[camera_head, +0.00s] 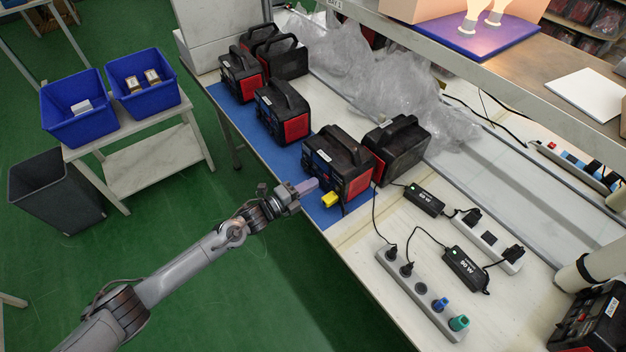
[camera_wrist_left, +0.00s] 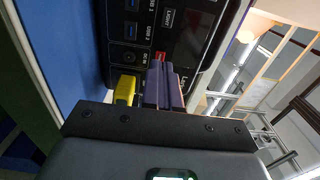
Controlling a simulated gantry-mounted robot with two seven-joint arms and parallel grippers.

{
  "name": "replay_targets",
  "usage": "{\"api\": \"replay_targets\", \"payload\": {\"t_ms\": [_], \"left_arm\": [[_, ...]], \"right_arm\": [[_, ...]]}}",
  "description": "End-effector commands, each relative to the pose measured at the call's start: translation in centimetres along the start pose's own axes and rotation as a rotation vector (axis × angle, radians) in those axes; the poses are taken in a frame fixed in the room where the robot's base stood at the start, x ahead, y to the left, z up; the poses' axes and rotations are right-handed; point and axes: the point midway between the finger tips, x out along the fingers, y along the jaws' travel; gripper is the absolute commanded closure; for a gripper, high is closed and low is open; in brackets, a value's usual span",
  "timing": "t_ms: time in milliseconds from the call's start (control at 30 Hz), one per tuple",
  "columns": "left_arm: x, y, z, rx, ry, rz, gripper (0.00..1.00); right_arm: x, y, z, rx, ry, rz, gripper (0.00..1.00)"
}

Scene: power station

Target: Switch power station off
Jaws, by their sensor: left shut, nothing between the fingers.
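The black and red power station (camera_head: 340,162) stands at the front of the blue mat on the bench. Its front panel (camera_wrist_left: 180,35) fills the upper middle of the left wrist view, with USB ports and a DC-in socket. A small red switch (camera_wrist_left: 160,56) shows right at the fingertips. My left gripper (camera_head: 312,185) is shut and empty, pointing at the front panel; it also shows in the wrist view (camera_wrist_left: 162,75). I cannot tell whether the tips touch the switch. A yellow plug (camera_head: 330,199) sits beside the fingers, low on the panel; it shows in the wrist view (camera_wrist_left: 125,90).
Another power station (camera_head: 402,147) stands close behind, and several more stand further along the blue mat (camera_head: 232,111). Power strips (camera_head: 418,292) and black adapters (camera_head: 465,269) with cables lie to the right. Blue bins (camera_head: 76,122) stand on a side table.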

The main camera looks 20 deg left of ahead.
Motion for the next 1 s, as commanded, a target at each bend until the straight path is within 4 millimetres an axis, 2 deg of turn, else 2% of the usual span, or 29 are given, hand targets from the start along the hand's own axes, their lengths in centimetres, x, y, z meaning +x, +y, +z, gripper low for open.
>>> {"api": "replay_targets", "payload": {"t_ms": [33,300,500,700,1000], "left_arm": [[-0.8,-0.2,-0.1,0.0,0.002,0.004,1.0],[-6.3,0.1,-0.1,0.0,0.002,0.005,1.0],[-9.0,0.1,-0.1,0.0,0.002,0.004,1.0],[-10.2,0.0,0.0,0.0,0.001,0.001,1.0],[-10.4,0.1,0.0,0.0,0.001,0.001,1.0]], "right_arm": [[-0.7,0.0,-0.2,0.0,0.0,-0.001,0.7],[-1.3,-0.2,-0.4,0.007,0.001,-0.007,0.7],[-1.6,-0.1,-0.6,0.008,0.002,-0.006,0.7],[-1.7,-0.1,-0.6,0.008,0.001,-0.007,0.7],[-1.7,-0.1,-0.6,0.008,0.0,-0.007,0.7]]}}
